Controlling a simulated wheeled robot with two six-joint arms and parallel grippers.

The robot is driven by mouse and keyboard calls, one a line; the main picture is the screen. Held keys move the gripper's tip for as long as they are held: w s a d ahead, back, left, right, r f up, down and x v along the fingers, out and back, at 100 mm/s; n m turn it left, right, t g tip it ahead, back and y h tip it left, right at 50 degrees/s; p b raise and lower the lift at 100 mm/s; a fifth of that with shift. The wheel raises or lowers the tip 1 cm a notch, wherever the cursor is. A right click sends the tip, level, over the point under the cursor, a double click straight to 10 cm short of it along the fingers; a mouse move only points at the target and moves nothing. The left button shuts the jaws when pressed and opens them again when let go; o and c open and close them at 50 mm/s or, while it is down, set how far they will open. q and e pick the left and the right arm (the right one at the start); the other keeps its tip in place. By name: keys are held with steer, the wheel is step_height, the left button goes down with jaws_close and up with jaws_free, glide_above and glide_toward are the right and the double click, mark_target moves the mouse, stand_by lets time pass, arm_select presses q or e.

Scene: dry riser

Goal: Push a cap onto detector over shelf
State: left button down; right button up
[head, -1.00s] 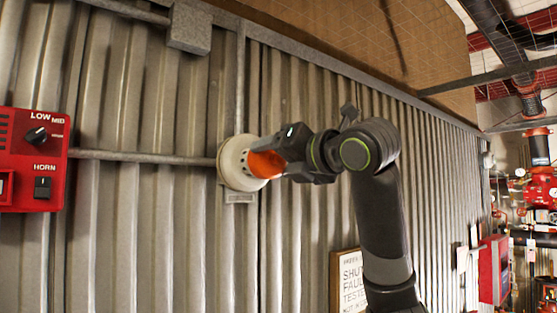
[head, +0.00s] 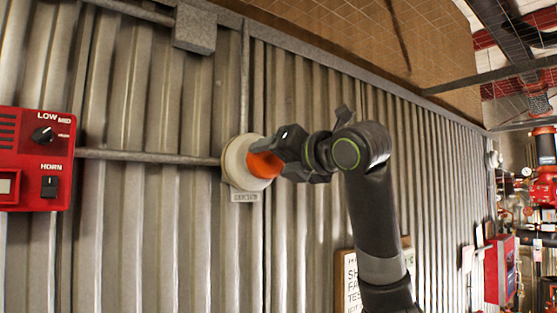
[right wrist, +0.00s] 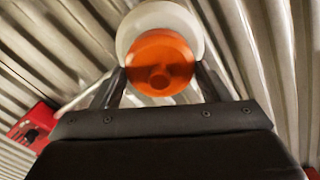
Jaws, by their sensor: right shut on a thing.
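The detector (head: 234,164) is a round off-white unit on the corrugated metal wall, left of centre in the head view. In the right wrist view the detector (right wrist: 146,17) shows behind the cap. The orange cap (head: 262,164) is against the detector's front; I cannot tell whether it is fully seated. My right gripper (head: 277,160) is shut on the cap, its fingers on either side of it. In the right wrist view the cap (right wrist: 160,62) sits between the fingertips of the right gripper (right wrist: 160,78). My left gripper is not in view.
A grey conduit (head: 150,156) runs along the wall to the detector, with a junction box (head: 194,28) above. A red panel (head: 36,160) with knobs is at the left. A framed sign (head: 349,285) is below my right arm. Red pipework (head: 545,185) stands far right.

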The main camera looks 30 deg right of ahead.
steer(key=shift+w, duration=0.75)
steer(key=o, duration=1)
steer(key=shift+s+b, duration=0.35)
steer(key=shift+s, duration=0.05)
steer(key=s+d+b, duration=0.1)
steer(key=s+b, duration=0.5)
steer(key=s, duration=1)
steer(key=shift+s+d+b, duration=0.15)
steer(key=shift+s+b, duration=0.15)
